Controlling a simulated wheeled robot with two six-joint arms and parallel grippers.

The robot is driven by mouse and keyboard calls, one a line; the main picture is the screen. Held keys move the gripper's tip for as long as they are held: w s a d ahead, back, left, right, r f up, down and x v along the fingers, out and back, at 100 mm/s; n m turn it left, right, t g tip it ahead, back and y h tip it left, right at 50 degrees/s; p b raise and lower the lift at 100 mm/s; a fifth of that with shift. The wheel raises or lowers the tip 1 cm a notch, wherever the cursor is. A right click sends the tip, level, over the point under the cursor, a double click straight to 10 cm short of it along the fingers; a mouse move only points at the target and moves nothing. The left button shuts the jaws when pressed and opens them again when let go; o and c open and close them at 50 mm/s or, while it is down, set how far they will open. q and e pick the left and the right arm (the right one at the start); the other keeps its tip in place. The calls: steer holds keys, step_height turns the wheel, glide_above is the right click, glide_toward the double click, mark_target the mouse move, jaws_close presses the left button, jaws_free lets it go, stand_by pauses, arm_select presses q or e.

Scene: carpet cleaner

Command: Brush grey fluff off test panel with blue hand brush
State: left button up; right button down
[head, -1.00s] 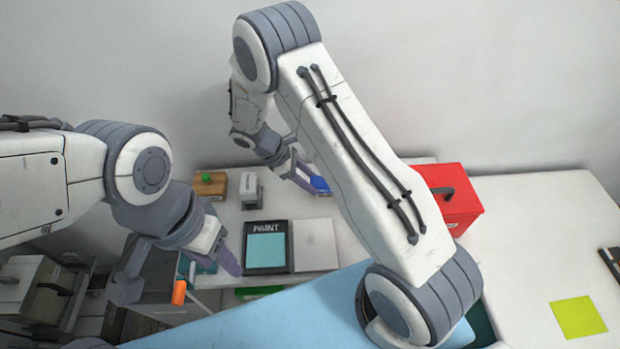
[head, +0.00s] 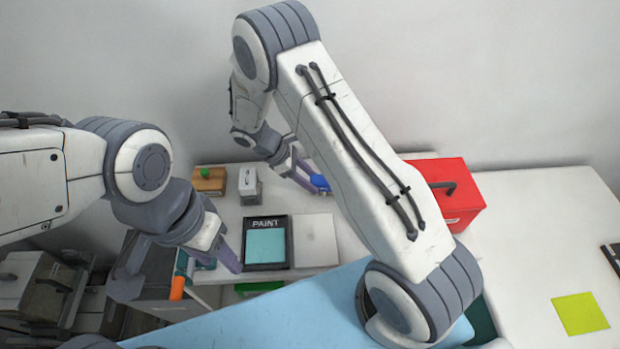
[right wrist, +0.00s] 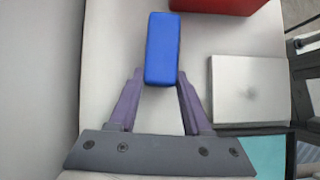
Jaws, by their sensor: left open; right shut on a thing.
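My right gripper (head: 306,178) is shut on the blue hand brush (head: 320,183) at the back of the table, partly hidden by my own arm. In the right wrist view the brush is a plain blue block (right wrist: 162,48) between the fingertips (right wrist: 159,80). The test panel (head: 315,238), a light grey square, lies right of the paint tray, apart from the brush. In the right wrist view the panel (right wrist: 249,92) shows a faint grey patch, perhaps fluff, near its middle. My left gripper (head: 180,265) is open at the table's left front, holding nothing.
The paint tray (head: 266,242) adjoins the panel. A red box (head: 452,196) stands right of the brush. A wooden block with a green knob (head: 210,181) and a small white-grey item (head: 248,182) stand at back left. A yellow-green square (head: 580,313) lies far right.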

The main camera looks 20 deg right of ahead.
steer(key=shift+f, duration=0.25)
steer(key=shift+c, duration=1.3)
jaws_free()
steer(key=b+v, duration=0.2)
steer(key=v, duration=0.8)
steer(key=shift+a+r+b, duration=0.15)
steer(key=shift+r+b, duration=0.15)
steer(key=s+a+r+m+t+y, duration=0.1)
steer(key=s+a+r+y, duration=0.15)
steer(key=s+r, duration=0.2)
steer(key=s+a+r+m+y, duration=0.1)
steer(key=s+a+r+m, duration=0.1)
steer(key=s+a+r, duration=0.3)
steer(key=s+m+t+y, duration=0.1)
steer(key=s+m+y, duration=0.2)
steer(key=s, duration=1.3)
steer(key=shift+a+r+m+y, duration=0.15)
steer(key=shift+r+m+y, duration=0.25)
steer(key=shift+y, duration=0.25)
